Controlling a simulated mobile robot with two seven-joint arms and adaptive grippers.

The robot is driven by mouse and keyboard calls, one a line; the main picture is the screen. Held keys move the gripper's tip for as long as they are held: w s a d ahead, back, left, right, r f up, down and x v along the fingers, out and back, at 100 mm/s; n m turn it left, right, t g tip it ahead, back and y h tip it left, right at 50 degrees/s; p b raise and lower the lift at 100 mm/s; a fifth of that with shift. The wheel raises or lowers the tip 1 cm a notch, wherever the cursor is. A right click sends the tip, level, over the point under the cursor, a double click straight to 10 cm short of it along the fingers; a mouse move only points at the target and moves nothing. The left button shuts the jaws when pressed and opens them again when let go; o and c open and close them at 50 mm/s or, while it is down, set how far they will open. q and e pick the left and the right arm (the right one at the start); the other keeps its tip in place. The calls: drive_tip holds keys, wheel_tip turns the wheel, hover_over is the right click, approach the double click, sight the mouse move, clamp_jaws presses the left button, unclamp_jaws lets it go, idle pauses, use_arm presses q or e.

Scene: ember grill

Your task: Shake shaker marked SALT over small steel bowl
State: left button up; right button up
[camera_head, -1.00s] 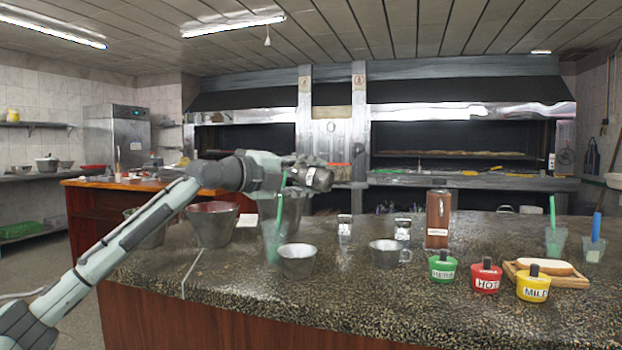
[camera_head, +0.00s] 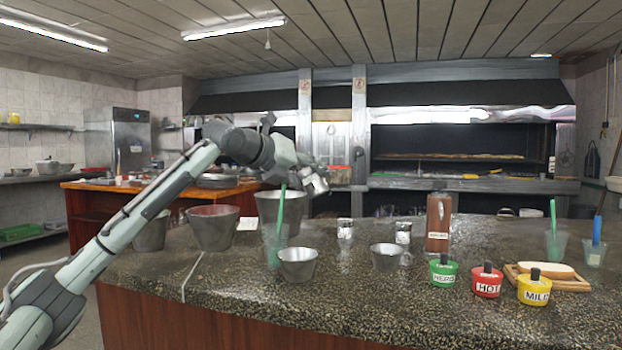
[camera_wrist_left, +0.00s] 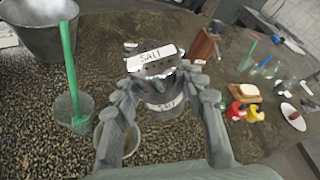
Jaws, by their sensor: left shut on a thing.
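The shaker marked SALT (camera_wrist_left: 152,64) is held between the fingers of my left gripper (camera_wrist_left: 160,84), its label facing the wrist camera. In the head view my left gripper (camera_head: 302,172) is shut on the shaker (camera_head: 316,185), tilted down to the right and well above the counter. The small steel bowl (camera_head: 297,264) stands on the counter, below the shaker and slightly to its left in the picture. In the left wrist view the bowl (camera_wrist_left: 130,146) is partly hidden behind a finger. My right gripper is not in view.
A clear cup with green straw (camera_head: 275,243) stands beside the bowl, larger steel bowls (camera_head: 213,229) behind it. A steel mug (camera_head: 386,258), small shakers (camera_head: 345,231), a brown bottle (camera_head: 438,224) and coloured sauce pots (camera_head: 487,283) stand to the right.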

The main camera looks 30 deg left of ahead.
use_arm(q)
drive_tip(key=m+y, duration=0.1)
drive_tip(key=m, duration=0.1)
drive_tip(key=shift+d+r+m+y, duration=0.2)
drive_tip(key=shift+r+m+y, duration=0.1)
drive_tip(key=shift+y, duration=0.1)
drive_tip(key=shift+a, duration=0.15)
drive_tip(key=shift+r+m+y, duration=0.25)
drive_tip(key=shift+m+y, duration=0.35)
